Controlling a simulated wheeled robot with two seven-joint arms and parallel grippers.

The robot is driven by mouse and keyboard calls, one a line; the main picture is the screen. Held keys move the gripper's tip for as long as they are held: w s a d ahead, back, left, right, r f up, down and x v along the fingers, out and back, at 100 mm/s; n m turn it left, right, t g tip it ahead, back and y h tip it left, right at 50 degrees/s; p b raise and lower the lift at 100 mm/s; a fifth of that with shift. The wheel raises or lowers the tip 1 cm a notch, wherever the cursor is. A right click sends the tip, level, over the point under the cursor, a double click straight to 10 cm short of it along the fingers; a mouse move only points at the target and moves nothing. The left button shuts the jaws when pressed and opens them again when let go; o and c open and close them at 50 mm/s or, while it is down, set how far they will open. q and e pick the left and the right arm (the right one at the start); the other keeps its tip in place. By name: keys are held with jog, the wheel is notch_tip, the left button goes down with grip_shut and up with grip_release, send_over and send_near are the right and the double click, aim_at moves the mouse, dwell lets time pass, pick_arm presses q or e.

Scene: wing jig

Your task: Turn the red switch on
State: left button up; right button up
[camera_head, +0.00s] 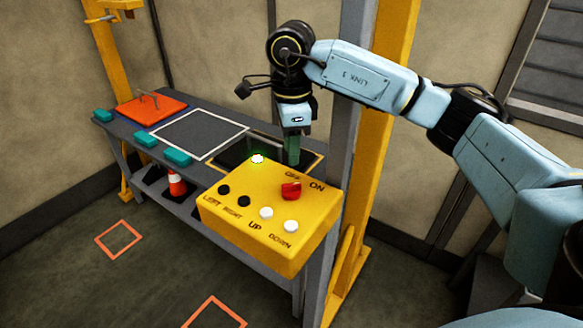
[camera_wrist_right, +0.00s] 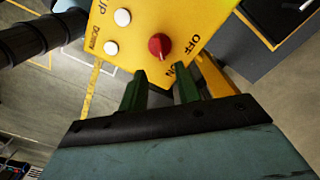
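The red switch (camera_head: 291,190) is a round knob on the sloped yellow control box (camera_head: 240,239), beside the OFF and ON labels. My right gripper (camera_head: 292,150) points down just behind the knob in the head view. In the right wrist view the red switch (camera_wrist_right: 159,46) lies just ahead of the gripper (camera_wrist_right: 160,84). Its two green fingers are apart with nothing between them, and no contact with the knob shows. The knob's exact pointing direction is hard to tell. My left gripper is not in view.
Black buttons (camera_head: 243,201) and white buttons (camera_head: 291,226) sit close to the knob on the box. A grey bench (camera_head: 115,133) behind carries an orange plate (camera_head: 150,109) and teal blocks (camera_head: 177,157). A grey and yellow post (camera_head: 375,150) stands right of the box.

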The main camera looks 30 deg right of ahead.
jog(key=shift+r, duration=2.35)
